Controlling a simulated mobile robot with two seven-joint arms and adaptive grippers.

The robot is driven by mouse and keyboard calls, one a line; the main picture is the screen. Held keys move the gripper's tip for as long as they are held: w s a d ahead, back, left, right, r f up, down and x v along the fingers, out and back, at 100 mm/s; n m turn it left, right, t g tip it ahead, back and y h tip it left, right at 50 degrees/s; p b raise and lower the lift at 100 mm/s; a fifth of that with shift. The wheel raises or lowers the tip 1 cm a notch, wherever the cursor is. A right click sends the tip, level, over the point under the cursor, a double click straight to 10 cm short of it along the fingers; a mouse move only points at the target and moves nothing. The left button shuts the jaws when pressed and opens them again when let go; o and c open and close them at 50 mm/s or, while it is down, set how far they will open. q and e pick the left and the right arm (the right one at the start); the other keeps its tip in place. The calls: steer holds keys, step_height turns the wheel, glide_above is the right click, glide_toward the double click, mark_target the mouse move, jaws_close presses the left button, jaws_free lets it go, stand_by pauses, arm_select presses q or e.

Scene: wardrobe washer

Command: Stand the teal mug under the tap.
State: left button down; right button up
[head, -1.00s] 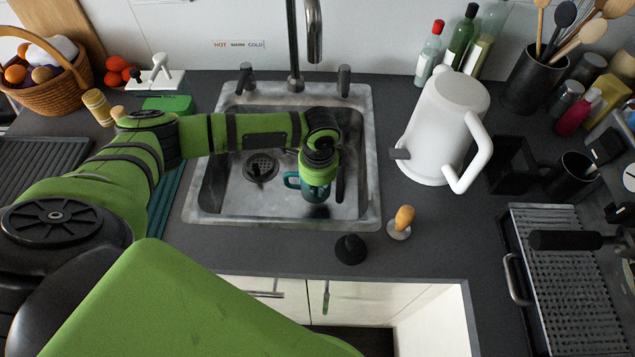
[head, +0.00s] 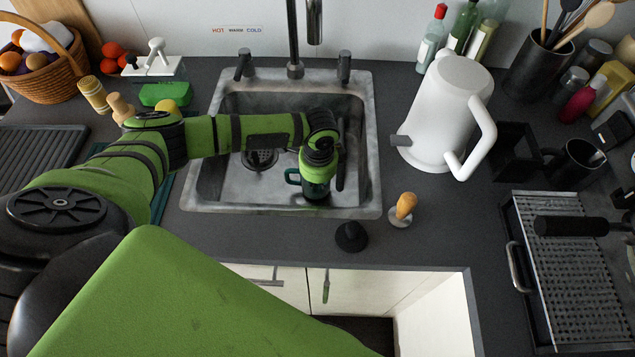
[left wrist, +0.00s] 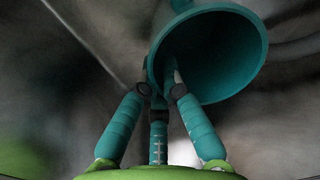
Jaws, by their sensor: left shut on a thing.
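My left gripper (head: 317,185) is shut on the mug from above. In the left wrist view the mug (left wrist: 225,55) shows its open mouth, tilted in the picture, with the gripper fingers (left wrist: 163,88) at its wall. I cannot tell whether the mug touches the basin floor. The tap (head: 292,40) stands behind the basin, its spout (head: 314,22) farther back than the mug.
The sink (head: 370,140) has a drain (head: 261,160) left of the mug and two tap handles at the back. A white kettle (head: 445,115) stands to the right. A black knob-like object (head: 351,237) and a wooden-handled stamp (head: 404,210) sit on the front counter.

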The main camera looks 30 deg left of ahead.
arm_select(q)
steer(key=shift+f, duration=0.3)
steer(key=c, duration=1.4)
jaws_free()
steer(key=shift+o, duration=0.2)
steer(key=o, duration=0.3)
steer(key=shift+r, duration=0.15)
steer(key=r, duration=1.1)
steer(key=shift+s+d+r, duration=0.2)
steer(key=shift+r, duration=0.2)
